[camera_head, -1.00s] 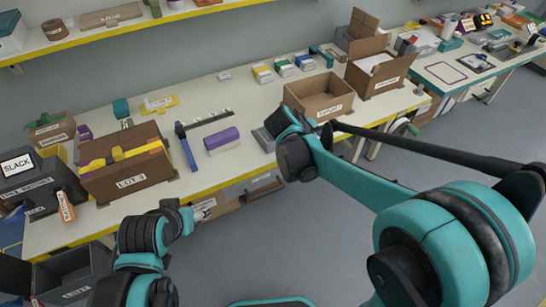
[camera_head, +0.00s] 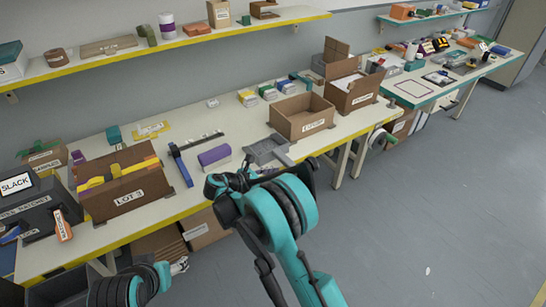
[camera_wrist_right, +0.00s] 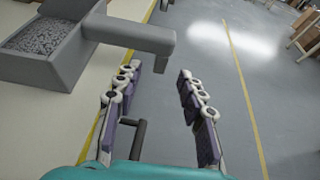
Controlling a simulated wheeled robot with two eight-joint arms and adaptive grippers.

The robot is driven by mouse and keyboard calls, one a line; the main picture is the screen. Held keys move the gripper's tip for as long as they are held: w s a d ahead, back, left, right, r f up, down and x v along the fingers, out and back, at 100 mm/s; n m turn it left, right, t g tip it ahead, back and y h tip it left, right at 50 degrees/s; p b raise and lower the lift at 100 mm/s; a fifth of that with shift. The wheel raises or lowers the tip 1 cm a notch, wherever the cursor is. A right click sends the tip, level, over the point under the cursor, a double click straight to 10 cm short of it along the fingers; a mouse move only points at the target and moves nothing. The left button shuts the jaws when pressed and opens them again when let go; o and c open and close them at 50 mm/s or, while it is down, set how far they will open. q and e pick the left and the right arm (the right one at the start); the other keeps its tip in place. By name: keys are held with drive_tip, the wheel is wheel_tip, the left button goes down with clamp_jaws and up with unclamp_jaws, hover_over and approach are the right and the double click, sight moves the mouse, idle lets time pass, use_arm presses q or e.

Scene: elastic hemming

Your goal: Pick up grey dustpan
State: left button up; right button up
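The grey dustpan (camera_head: 266,149) lies on the workbench near its front edge, in front of an open cardboard box. In the right wrist view the dustpan (camera_wrist_right: 62,50) is at upper left, its pan textured or filled with grey bits. Its thick handle (camera_wrist_right: 138,36) points right, past the yellow table edge, beyond my fingertips. My right gripper (camera_wrist_right: 158,88) is open and empty, with its fingers apart below the handle in that view. In the head view my right wrist hides the gripper's fingers. My left gripper (camera_head: 180,266) is low at the bench front; its fingers are too small to read.
The open cardboard box (camera_head: 303,118) stands just behind the dustpan. A purple-topped block (camera_head: 214,157) and a blue tool (camera_head: 181,166) lie to its left, then the LOT 3 box (camera_head: 120,190). The floor at right is open.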

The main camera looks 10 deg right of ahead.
drive_tip(key=b+x, duration=0.1)
drive_tip(key=x, duration=0.3)
drive_tip(key=shift+d+f+b, duration=0.15)
drive_tip(key=shift+b, duration=0.15)
drive_tip(key=shift+c, duration=0.3)
clamp_jaws()
wheel_tip(320, 180, up, 10)
drive_tip(key=p, duration=0.4)
hover_over(286, 156)
drive_tip(key=s+a, duration=0.1)
drive_tip(key=s, duration=0.5)
drive_tip(key=shift+w+a, duration=0.2)
drive_tip(key=shift+w, duration=0.05)
